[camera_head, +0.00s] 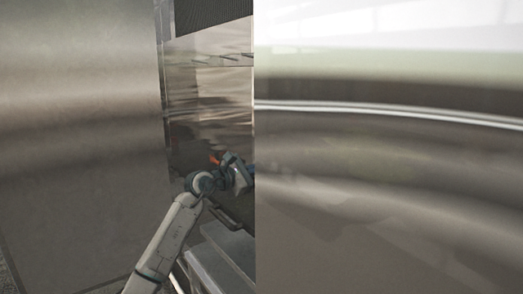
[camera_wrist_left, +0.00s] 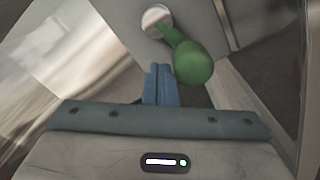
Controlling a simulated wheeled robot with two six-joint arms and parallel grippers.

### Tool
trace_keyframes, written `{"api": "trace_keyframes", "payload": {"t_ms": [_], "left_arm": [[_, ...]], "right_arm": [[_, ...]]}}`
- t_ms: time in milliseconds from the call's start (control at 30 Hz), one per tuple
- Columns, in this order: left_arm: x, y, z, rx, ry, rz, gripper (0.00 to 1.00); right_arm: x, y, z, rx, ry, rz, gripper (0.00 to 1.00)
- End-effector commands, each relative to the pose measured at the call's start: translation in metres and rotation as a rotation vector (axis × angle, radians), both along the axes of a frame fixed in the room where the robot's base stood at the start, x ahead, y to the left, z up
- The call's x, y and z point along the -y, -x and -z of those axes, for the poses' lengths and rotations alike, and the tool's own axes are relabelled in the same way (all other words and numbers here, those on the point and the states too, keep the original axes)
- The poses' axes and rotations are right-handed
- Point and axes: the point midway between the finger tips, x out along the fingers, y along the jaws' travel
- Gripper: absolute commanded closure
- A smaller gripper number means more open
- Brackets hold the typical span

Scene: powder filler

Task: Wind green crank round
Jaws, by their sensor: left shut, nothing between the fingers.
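In the left wrist view, the green crank (camera_wrist_left: 193,61) has a rounded green knob on a short green arm. The arm runs up and left to a round metallic hub (camera_wrist_left: 157,20) on a grey panel. My left gripper (camera_wrist_left: 160,70) has its blue fingers closed together and empty. In this view the fingertips are just left of the green knob; whether they touch it I cannot tell. In the head view, my left gripper (camera_head: 240,175) is by the machine, partly cut off by a large panel edge. The crank cannot be made out there. My right gripper is in neither view.
A large reflective metal panel (camera_head: 390,190) fills the right of the head view and hides what lies behind it. A brownish metal wall (camera_head: 80,140) stands at left. A grey ledge (camera_head: 225,262) with a dark handle (camera_head: 228,218) lies below the gripper.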

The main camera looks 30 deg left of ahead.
Motion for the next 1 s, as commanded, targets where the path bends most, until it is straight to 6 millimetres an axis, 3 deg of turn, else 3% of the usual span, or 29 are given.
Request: {"api": "trace_keyframes", "payload": {"t_ms": [167, 400, 1000], "left_arm": [[0.014, 0.005, 0.004, -0.001, 0.001, 0.003, 1.0], [0.014, 0.006, 0.003, 0.001, 0.001, 0.002, 1.0], [0.038, 0.016, -0.004, 0.002, 0.002, 0.003, 1.0]], "right_arm": [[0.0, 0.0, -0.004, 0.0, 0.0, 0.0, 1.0], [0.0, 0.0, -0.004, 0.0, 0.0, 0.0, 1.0], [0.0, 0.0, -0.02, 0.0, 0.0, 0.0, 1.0]]}}
